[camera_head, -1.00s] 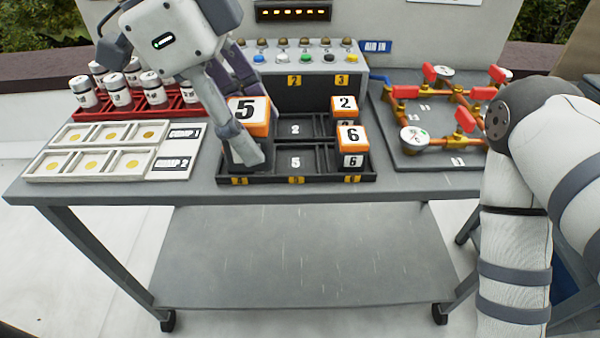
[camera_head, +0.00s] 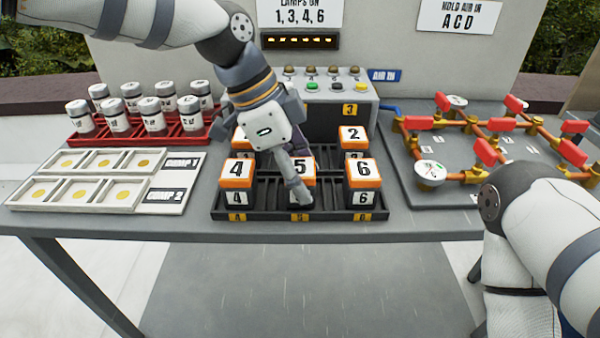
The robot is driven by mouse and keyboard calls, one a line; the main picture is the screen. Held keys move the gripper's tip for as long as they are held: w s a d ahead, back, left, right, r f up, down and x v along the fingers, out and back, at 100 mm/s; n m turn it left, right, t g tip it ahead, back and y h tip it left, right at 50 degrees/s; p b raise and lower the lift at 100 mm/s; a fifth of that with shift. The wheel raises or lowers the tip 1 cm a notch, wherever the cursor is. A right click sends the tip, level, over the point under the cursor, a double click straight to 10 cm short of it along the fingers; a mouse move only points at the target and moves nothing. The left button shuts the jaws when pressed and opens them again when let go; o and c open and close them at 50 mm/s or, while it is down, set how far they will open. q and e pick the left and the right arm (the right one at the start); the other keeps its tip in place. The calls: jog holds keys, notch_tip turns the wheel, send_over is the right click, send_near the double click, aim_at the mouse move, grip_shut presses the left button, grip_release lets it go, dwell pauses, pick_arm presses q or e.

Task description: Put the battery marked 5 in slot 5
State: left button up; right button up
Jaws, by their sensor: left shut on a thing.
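The battery marked 5 (camera_head: 302,168), orange and white on top with a dark body, is in the front middle place of the black rack (camera_head: 275,211), over the front label 5. Its top looks about level with its neighbours; whether it rests on the slot floor is hidden. My left gripper (camera_head: 300,188) reaches down from above and is shut on it, its finger covering part of the 5 and the body. The battery marked 4 (camera_head: 237,169) stands to the left and the battery marked 6 (camera_head: 362,169) to the right. My right gripper is out of view.
The battery marked 2 (camera_head: 352,135) stands behind 6. A lamp-and-button box (camera_head: 345,118) is behind the rack. A red rack (camera_head: 148,138) of jars and a coin tray (camera_head: 85,190) lie left. A valve panel (camera_head: 440,185) lies right, near my right arm.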

pick_arm(q)
jog(key=shift+f, duration=0.15)
jog(key=o, duration=1.4)
jog(key=shift+o, duration=0.2)
jog(key=v, duration=1.2)
